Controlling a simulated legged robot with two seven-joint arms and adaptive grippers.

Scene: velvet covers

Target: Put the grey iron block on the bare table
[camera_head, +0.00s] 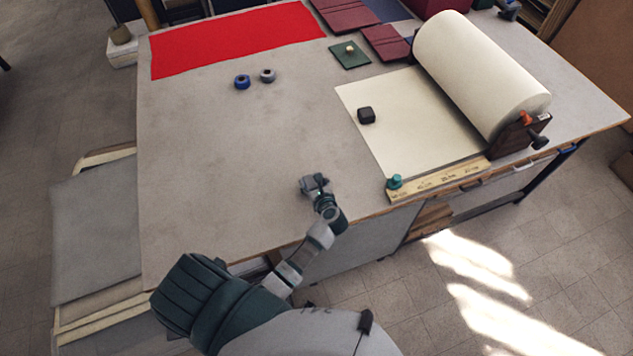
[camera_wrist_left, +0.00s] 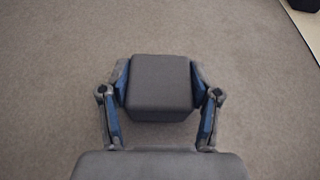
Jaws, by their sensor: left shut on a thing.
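The grey iron block (camera_wrist_left: 160,85) is between the two blue-padded fingers of my left gripper (camera_wrist_left: 160,92) in the left wrist view. The fingers are shut on its two sides. In the head view, my left gripper (camera_head: 314,184) is over the bare grey table (camera_head: 220,150), near its front edge and left of the paper sheet. The block is mostly hidden by the gripper there. I cannot tell whether the block touches the table or hangs slightly above it. My right gripper is not in view.
A dark block (camera_head: 366,115) sits on the cream paper sheet (camera_head: 400,110) from the large roll (camera_head: 480,75). Blue (camera_head: 242,82) and grey (camera_head: 267,76) rings lie near red cloth (camera_head: 235,38). The left table area is clear.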

